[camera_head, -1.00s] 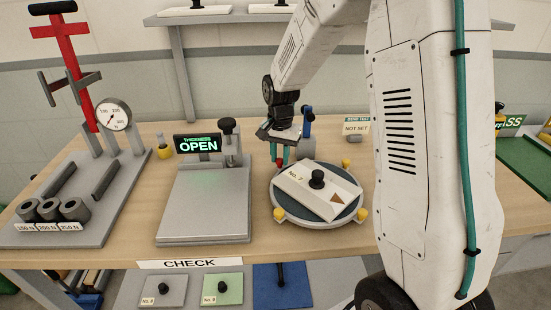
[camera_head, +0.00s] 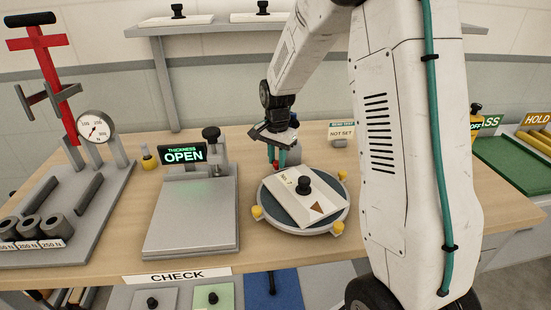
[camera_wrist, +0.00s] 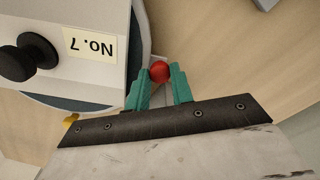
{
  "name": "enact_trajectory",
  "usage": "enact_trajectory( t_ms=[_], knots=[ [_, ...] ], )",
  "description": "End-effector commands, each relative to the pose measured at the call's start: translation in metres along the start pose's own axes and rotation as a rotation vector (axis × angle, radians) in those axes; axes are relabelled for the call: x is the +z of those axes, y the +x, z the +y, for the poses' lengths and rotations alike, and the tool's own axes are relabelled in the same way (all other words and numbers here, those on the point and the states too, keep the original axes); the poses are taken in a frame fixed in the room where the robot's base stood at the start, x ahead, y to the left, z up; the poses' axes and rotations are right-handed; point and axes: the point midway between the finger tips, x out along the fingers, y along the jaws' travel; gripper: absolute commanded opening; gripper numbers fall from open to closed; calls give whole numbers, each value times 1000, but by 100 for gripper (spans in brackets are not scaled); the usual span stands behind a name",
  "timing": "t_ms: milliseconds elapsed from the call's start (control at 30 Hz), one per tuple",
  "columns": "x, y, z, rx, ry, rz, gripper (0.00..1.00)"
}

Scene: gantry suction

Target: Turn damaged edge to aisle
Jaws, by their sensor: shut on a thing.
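A round turntable (camera_head: 335,215) with a grey rim and dark top stands on the bench, with several yellow knobs around its rim. On it lies a white plate (camera_head: 285,196) with a black knob, a "No. 7" label and a brown triangle (camera_head: 317,207) toward the front right. In the wrist view the plate (camera_wrist: 100,70) shows its label and black knob. My gripper (camera_head: 279,160) is at the turntable's far left side. Its teal fingers (camera_wrist: 158,88) are shut on a red ball knob (camera_wrist: 159,71) just outside the rim.
Left of the turntable stands a thickness gauge (camera_head: 190,220) reading "OPEN". Farther left is a red press (camera_head: 60,75) with a dial. A "NOT SET" sign (camera_head: 341,132) stands behind. A green tray (camera_head: 512,165) is at right. Bare bench lies in front of the turntable.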

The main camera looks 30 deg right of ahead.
Motion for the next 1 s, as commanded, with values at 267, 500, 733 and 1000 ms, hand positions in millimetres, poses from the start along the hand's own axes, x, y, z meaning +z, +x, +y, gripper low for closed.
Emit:
enact_trajectory(
  t_ms=[267, 500, 733, 1000],
  knots=[
    [-1, -1, 0, -2, 1, 2, 0],
    [0, -1, 0, -1, 1, 1, 45],
    [0, -1, 0, -1, 1, 1, 45],
    [-1, -37, -1, -5, 1, 4, 45]
  ],
)
